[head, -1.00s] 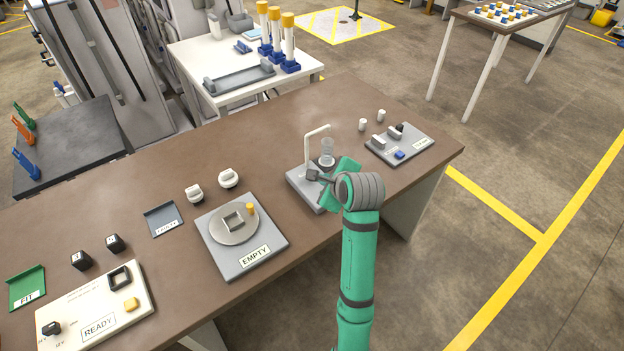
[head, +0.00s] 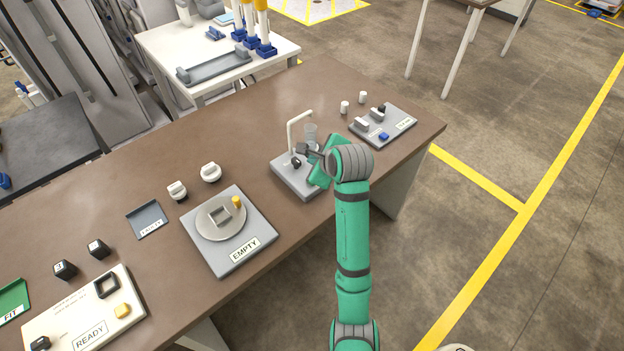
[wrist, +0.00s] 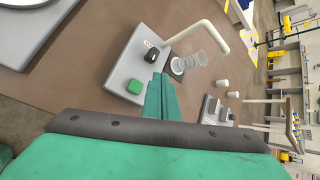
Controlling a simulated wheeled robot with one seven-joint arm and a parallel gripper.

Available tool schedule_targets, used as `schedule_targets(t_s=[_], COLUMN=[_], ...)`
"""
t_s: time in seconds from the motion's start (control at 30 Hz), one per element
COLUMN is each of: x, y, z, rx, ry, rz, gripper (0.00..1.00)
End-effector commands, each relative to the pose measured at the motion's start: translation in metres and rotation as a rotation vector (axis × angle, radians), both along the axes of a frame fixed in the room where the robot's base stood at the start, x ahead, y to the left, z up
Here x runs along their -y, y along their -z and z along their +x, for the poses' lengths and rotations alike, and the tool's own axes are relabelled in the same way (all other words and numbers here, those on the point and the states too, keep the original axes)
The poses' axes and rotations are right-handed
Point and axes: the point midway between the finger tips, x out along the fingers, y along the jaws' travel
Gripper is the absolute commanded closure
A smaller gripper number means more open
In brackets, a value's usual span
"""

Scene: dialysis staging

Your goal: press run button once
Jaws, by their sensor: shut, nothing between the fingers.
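The grey station (head: 283,178) has a white bent spout (head: 291,133), a clear cup (head: 310,132) and a dark knob (head: 296,163). In the wrist view, a green button (wrist: 135,87) sits on the same station (wrist: 122,72), near the black knob (wrist: 152,54). No run label is readable. My gripper (wrist: 163,77) is shut and empty; its fingertips appear right of the green button and below the knob. Contact cannot be told. In the head view my gripper (head: 320,172) hides the station's right side, and the green button is not visible there.
Left of the station are a grey plate marked EMPTY (head: 255,262) with a yellow peg (head: 236,201), two white knobs, and a cream READY panel (head: 60,322) with a yellow button (head: 122,310). A grey tray (head: 372,139) with small parts lies to the right.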

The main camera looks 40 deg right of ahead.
Motion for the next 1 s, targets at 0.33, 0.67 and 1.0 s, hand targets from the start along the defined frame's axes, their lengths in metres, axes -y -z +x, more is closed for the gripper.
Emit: schedule_targets(t_s=[0.33,0.67,1.0], x=[-0.001,-0.001,0.000], y=[0.042,0.057,0.057], z=[0.000,0.000,0.000], rx=[-0.001,0.001,0.001], ry=[0.000,-0.001,0.000], rz=[0.003,0.000,0.000], gripper=[1.00,1.00,1.00])
